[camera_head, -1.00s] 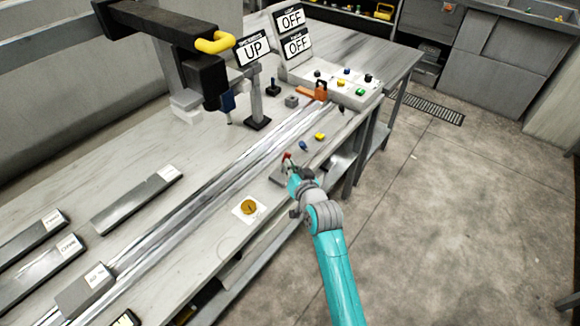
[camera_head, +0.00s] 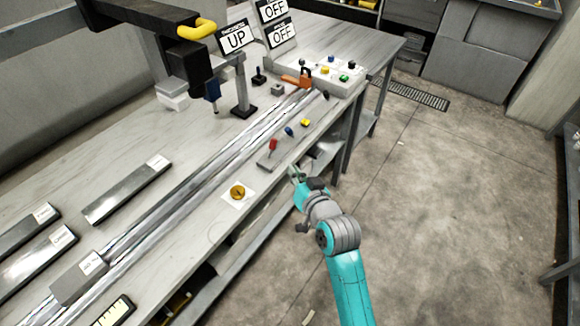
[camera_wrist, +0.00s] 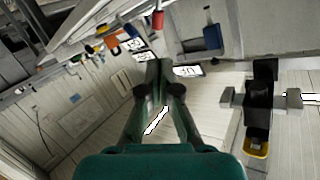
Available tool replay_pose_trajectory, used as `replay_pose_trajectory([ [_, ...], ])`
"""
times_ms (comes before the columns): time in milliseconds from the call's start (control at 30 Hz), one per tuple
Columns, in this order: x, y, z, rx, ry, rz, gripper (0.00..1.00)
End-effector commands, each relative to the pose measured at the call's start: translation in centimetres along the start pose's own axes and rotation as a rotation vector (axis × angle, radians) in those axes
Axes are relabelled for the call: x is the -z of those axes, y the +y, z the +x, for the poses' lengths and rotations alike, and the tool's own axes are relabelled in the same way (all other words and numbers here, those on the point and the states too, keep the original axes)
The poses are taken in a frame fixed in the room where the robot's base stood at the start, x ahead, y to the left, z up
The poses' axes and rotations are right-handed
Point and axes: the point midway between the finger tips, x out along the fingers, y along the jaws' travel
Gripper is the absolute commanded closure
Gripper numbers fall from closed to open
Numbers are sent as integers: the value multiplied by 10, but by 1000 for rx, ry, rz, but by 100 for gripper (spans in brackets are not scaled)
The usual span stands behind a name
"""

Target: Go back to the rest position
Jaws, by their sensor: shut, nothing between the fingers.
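My gripper (camera_head: 294,172) is shut and empty at the end of my teal arm. In the head view it is at the bench's front edge, close to a small grey block (camera_head: 267,163) and a red piece (camera_head: 273,145). In the wrist view my gripper (camera_wrist: 160,66) points away with its fingers together. Whether the fingertips are over the bench top or just off its edge is hard to tell.
The bench (camera_head: 150,217) carries long metal rails, labelled grey bars (camera_head: 127,192), a brass disc (camera_head: 238,192) on a white square, blue and yellow pieces, and a button box (camera_head: 335,75). A dark overhead arm with a yellow handle (camera_head: 197,30) hangs above. Open floor lies right.

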Motion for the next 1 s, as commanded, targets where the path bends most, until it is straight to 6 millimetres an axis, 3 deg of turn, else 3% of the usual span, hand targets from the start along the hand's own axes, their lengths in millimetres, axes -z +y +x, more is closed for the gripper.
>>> replay_pose_trajectory([
  [667,-2,1,-5,-3,0,-1,100],
  [833,-29,16,-29,-33,0,-6,100],
  [1000,-70,38,-78,-85,7,-22,100],
])
